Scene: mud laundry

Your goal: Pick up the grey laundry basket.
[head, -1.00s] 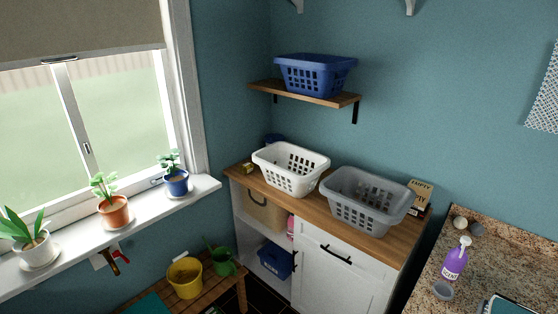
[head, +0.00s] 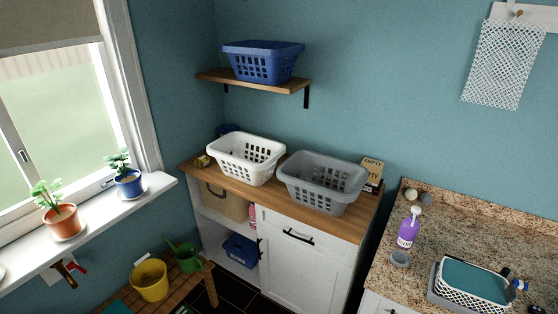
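The grey laundry basket (head: 321,183) stands upright on the wooden top of a white cabinet, near the middle of the head view. Its right end is close to a small box. A white laundry basket (head: 246,159) stands just to its left on the same top. A blue laundry basket (head: 262,63) sits on the wall shelf above. Neither of my grippers is in view.
The wooden cabinet top (head: 345,224) has a narrow bare strip in front of the basket. A box (head: 371,173) stands behind right. The granite counter (head: 455,230) holds a purple bottle (head: 408,229) and a white basket (head: 470,287). A bench (head: 196,287) stands lower left.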

